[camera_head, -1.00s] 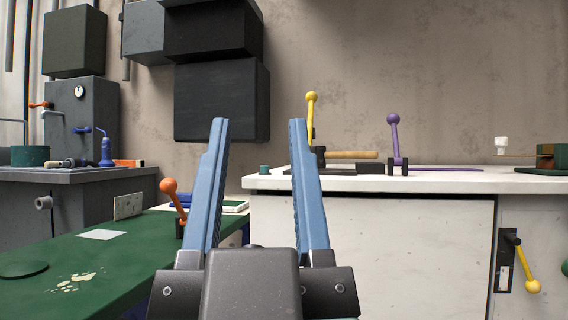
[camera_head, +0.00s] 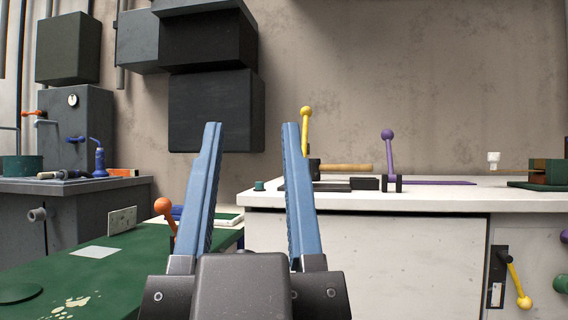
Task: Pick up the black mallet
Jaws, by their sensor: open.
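A mallet with a black head (camera_head: 315,171) and a pale wooden handle (camera_head: 347,167) lies on the white-topped counter (camera_head: 440,201). Its handle points right. The head is partly hidden behind the right finger of my gripper and close by the yellow lever. My gripper (camera_head: 251,124) is open and empty, with its two blue fingers pointing up and forward in the middle of the view. In the picture the mallet is just right of the right finger. The gap in depth between them is hard to tell.
A yellow-knobbed lever (camera_head: 306,130) and a purple-knobbed lever (camera_head: 389,150) stand on the counter near the mallet. A dark flat block (camera_head: 364,184) lies in front of it. A green bench (camera_head: 60,270) with an orange-knobbed lever (camera_head: 166,212) is at lower left. Dark boxes (camera_head: 215,110) hang on the wall.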

